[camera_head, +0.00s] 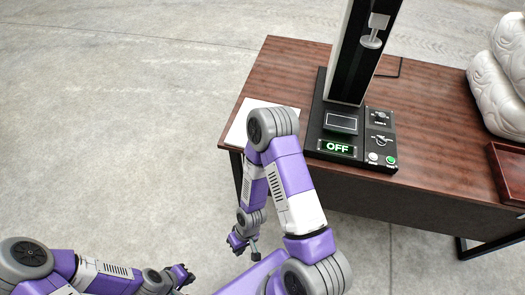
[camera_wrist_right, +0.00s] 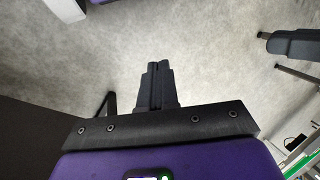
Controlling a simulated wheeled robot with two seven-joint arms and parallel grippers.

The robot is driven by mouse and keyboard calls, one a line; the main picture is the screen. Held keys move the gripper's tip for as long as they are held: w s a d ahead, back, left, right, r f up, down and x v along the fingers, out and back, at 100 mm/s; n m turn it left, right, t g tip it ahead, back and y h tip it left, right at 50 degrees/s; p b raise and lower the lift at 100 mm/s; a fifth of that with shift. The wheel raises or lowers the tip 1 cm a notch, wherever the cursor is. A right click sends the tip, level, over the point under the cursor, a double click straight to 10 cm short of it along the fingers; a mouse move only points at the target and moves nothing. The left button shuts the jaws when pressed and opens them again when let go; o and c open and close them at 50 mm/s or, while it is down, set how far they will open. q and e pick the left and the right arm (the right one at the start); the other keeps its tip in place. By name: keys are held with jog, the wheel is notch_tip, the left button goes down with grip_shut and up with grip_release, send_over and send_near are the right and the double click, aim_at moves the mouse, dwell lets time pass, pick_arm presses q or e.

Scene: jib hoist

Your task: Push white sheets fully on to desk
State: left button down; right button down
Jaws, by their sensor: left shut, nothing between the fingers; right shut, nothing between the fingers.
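The white sheets (camera_head: 238,126) lie flat at the near left corner of the brown desk (camera_head: 281,66). Their visible edges run close to the desk's left and front edges; I cannot tell whether any part overhangs. My right arm's elbow hides their right part. My right gripper (camera_head: 246,250) is low in front of the desk, above the floor and apart from the sheets. Its fingers are shut and empty in the right wrist view (camera_wrist_right: 158,72). My left gripper (camera_head: 188,275) is further left, shut and empty, over the floor, far from the sheets.
A black hoist base (camera_head: 315,151) with an "OFF" display stands right of the sheets, with a control panel (camera_head: 379,137) beside it. A red-brown tray (camera_head: 508,170) and white padded bags (camera_head: 500,85) are at the right. The floor left of the desk is clear.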

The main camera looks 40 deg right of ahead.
jog(key=s+d+r+n+g+h+p, duration=0.25)
jog(key=s+d+n+g+h, duration=0.65)
jog(key=n, duration=0.7)
jog(key=w+d+r+n+t+h, duration=0.2)
jog(key=d+r+n+t+h, duration=0.3)
jog(key=n, duration=0.4)
jog(key=w+d+r+n+t+h, duration=0.1)
jog(key=w+r+n+t+h, duration=0.15)
jog(key=w+n+t, duration=0.45)
jog(key=w+r+n+t+h, duration=0.2)
jog(key=w+n+t+h, duration=0.2)
jog(key=w+n+t, duration=0.35)
jog(key=w+d+n+g+b, duration=0.1)
jog(key=w+d+n+g, duration=0.1)
jog(key=w+d, duration=0.7)
jog(key=shift+d+r, duration=0.2)
jog(key=shift+d, duration=0.4)
jog(key=shift+y, duration=0.25)
